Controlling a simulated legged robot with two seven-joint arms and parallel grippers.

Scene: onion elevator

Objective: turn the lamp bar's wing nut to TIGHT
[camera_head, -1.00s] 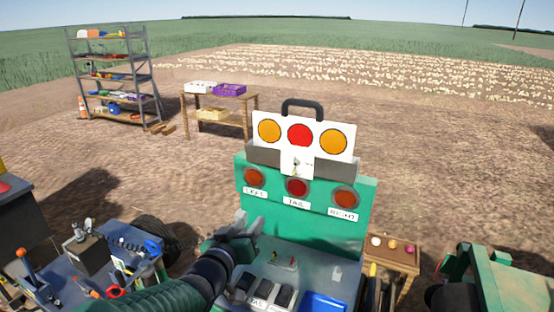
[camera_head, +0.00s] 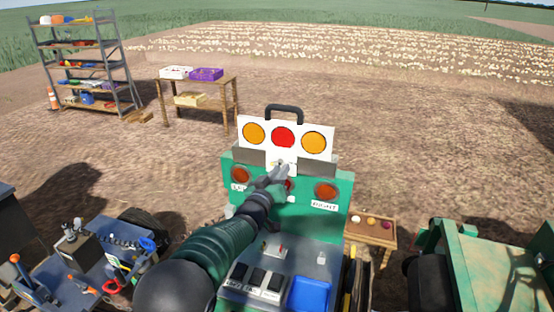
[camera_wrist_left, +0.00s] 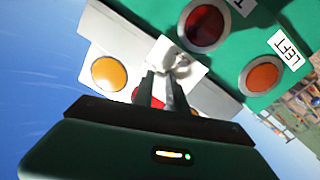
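The lamp bar (camera_head: 313,162) is a white plate with an orange, a red and an orange lamp and a black handle on top. It stands on the green panel (camera_head: 335,215). In the left wrist view, the grey wing nut (camera_wrist_left: 180,65) sits on the bar's white lower tab, just ahead of my fingertips. My left gripper (camera_head: 283,171) reaches up to this tab and hides part of it in the head view. In the wrist view, its two fingers (camera_wrist_left: 161,78) stand apart with a gap between them. I cannot tell whether they touch the nut. My right gripper is not in view.
Below the panel is a console with black switches (camera_head: 256,280) and a blue tray (camera_head: 310,293). A tool cart (camera_head: 75,270) stands left, a small wooden table (camera_head: 372,232) right. A shelf (camera_head: 85,65) and a table with crates (camera_head: 200,78) stand far behind.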

